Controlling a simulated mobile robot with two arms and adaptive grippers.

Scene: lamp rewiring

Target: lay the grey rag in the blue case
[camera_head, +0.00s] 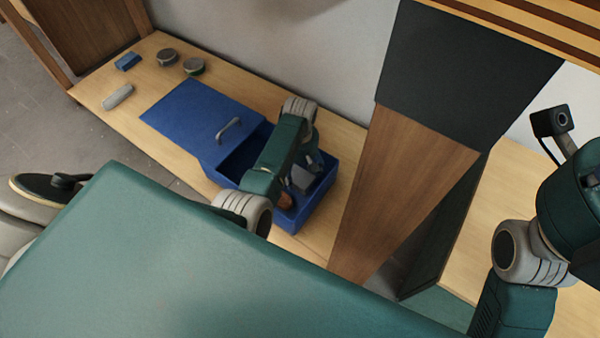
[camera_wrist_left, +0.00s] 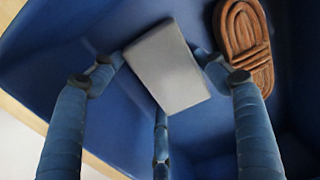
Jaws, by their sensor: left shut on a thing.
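The blue case (camera_head: 322,207) stands open on the wooden bench, its lid (camera_head: 192,112) with a grey handle folded out to the left. My left gripper (camera_head: 309,168) reaches down into the right part of the case. It is shut on the grey rag (camera_head: 301,178), which looks like a flat, pale grey block. In the left wrist view the rag (camera_wrist_left: 168,66) sits tilted between the fingers, with the case's blue inside (camera_wrist_left: 100,130) around it. I cannot tell whether the rag touches the case floor. My right gripper is not in view.
A brown coiled thing (camera_wrist_left: 243,42) lies in the case beside the rag. Farther left on the bench are two round tins (camera_head: 167,58) (camera_head: 193,67), a small blue block (camera_head: 128,62) and a pale cylinder (camera_head: 117,97). A tall wood and dark panel (camera_head: 400,185) stands right of the case.

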